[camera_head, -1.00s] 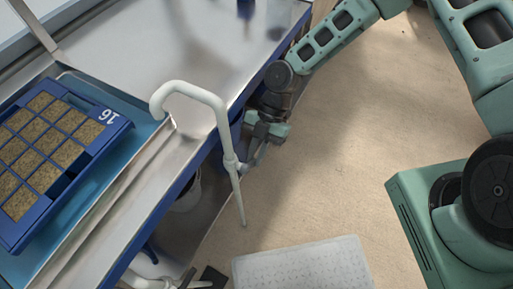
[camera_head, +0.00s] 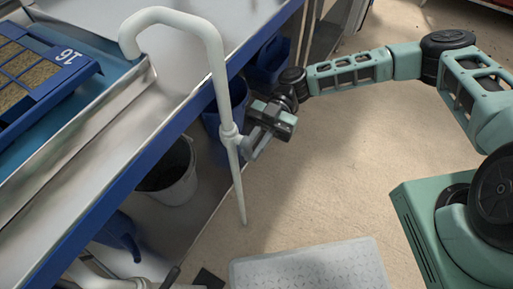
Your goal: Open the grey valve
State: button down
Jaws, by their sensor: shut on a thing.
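A pale grey-white pipe (camera_head: 219,82) hooks over the edge of the steel bench and runs down to a pointed end above the floor. The grey valve (camera_head: 229,133) is a joint low on this pipe, with a short handle on its right side. My gripper (camera_head: 251,140) reaches in from the right and is shut on the valve's handle. The fingers partly hide the handle, so its exact angle is hard to tell.
A blue seed tray (camera_head: 88,68) marked 16 sits on the bench at left. A grey bucket (camera_head: 180,185) and blue containers (camera_head: 212,130) stand beneath the bench edge. A light textured mat (camera_head: 310,268) lies on the floor. Open floor lies to the right.

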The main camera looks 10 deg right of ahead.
jog(key=shift+s+a+f+g+b, duration=0.15)
jog(key=shift+s+g+b, duration=0.05)
jog(key=shift+g+b, duration=0.15)
dwell(0.3)
jog(key=c, duration=1.4)
grip_release()
jog(key=shift+c, duration=0.2)
jog(key=b+v, duration=0.1)
jog(key=v, duration=1.6)
jog(key=shift+d, duration=0.25)
